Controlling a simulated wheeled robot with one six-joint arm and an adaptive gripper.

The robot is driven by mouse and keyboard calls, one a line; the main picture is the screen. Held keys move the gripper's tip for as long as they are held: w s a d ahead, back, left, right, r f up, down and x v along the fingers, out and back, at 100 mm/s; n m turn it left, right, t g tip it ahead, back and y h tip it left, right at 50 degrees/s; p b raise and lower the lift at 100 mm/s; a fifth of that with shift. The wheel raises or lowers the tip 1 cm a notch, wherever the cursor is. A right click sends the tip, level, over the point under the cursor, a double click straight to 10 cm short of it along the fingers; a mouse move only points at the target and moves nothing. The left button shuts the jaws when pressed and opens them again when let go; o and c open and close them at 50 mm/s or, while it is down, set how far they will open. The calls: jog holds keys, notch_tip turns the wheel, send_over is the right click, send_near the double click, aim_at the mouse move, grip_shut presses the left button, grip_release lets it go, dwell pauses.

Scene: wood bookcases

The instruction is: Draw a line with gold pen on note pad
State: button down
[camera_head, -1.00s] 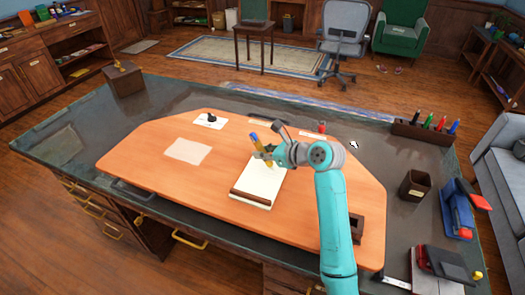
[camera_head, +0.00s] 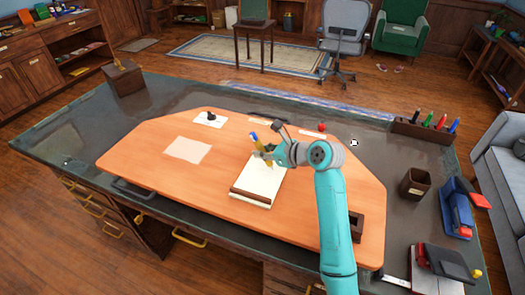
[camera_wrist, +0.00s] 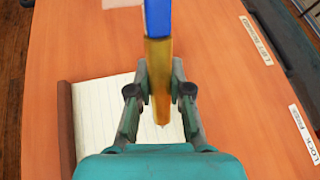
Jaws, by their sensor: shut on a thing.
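The note pad (camera_head: 262,184) lies on the orange desk board, white with a brown strip along its near edge. Its lined page (camera_wrist: 100,112) shows in the wrist view, with the brown strip at the left. My gripper (camera_head: 266,155) is above the far part of the pad. It is shut on the gold pen (camera_wrist: 160,70), which has a blue upper end and a gold lower part. The pen's tip points down toward the page; I cannot tell whether it touches. No line shows on the visible part of the page.
A pen holder (camera_head: 422,133) with several coloured pens stands at the back right. A dark cup (camera_head: 415,185) and a blue stapler-like object (camera_head: 457,208) are at the right. A pale sheet (camera_head: 188,151) lies left of the pad. Labels (camera_wrist: 257,40) lie on the board.

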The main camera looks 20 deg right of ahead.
jog(key=shift+f, duration=0.3)
dwell(0.5)
jog(key=shift+a, duration=0.15)
jog(key=shift+w+a, duration=0.4)
jog(key=shift+a, duration=0.05)
jog(key=shift+w+a, duration=0.15)
jog(key=shift+a, duration=0.05)
jog(key=shift+w+a, duration=0.3)
jog(key=shift+a, duration=0.05)
jog(key=shift+a, duration=0.1)
jog(key=shift+w+a, duration=0.4)
jog(key=shift+a, duration=0.1)
jog(key=shift+w+a, duration=0.1)
jog(key=shift+a, duration=0.05)
jog(key=shift+w+a, duration=0.3)
jog(key=shift+a, duration=0.1)
